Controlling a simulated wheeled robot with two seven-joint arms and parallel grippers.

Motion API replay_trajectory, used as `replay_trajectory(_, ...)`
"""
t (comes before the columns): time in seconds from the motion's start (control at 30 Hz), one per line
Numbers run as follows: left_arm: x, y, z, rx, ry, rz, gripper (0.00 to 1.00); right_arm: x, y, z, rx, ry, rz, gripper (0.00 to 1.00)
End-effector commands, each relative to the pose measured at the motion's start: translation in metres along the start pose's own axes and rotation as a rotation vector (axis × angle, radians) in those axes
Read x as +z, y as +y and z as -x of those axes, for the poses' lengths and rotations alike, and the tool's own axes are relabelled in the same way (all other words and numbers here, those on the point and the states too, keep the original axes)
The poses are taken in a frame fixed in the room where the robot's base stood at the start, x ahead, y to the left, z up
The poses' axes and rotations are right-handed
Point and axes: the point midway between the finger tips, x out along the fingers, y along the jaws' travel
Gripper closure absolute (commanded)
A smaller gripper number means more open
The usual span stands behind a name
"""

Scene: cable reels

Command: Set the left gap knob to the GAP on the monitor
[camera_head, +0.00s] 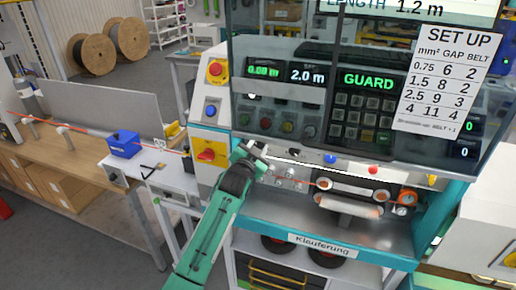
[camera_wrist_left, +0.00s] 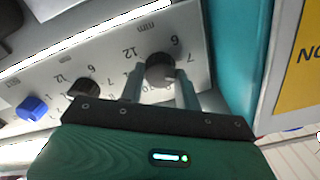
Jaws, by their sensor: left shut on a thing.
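My left gripper (camera_head: 252,150) reaches to the left end of the machine's front panel. In the left wrist view its two fingers (camera_wrist_left: 160,85) are closed on the sides of a dark round knob (camera_wrist_left: 160,66), on a light panel with numbers such as 6, 7 and 12 and "mm". This looks like the left gap knob; its exact setting is not clear. The monitor (camera_head: 420,7) shows only its lower edge, with "LENGTH 1.2 m"; no GAP line is in view. My right gripper is not in view.
A set-up card (camera_head: 440,75) lists mm², GAP and BELT values. A clear guard covers displays reading "2.0 m" and "GUARD". A second dark knob (camera_wrist_left: 84,90) and a blue knob (camera_wrist_left: 31,108) sit beside the held one. A red emergency button (camera_head: 215,69) is at left.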

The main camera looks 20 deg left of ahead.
Motion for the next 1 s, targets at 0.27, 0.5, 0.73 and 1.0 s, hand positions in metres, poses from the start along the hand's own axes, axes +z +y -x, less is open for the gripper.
replay_trajectory(0.27, 0.002, 0.001, 0.000, 0.002, -0.003, 0.266, 0.90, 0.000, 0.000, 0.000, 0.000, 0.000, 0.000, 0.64)
replay_trajectory(0.5, 0.001, 0.001, 0.000, 0.002, -0.004, 0.495, 0.90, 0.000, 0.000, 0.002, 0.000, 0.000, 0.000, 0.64)
replay_trajectory(0.73, 0.002, 0.000, 0.000, 0.001, -0.004, 0.713, 0.90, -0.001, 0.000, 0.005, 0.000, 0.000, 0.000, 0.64)
replay_trajectory(1.0, 0.002, 0.001, 0.000, 0.001, -0.006, 0.961, 0.90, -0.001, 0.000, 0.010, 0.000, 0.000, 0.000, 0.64)
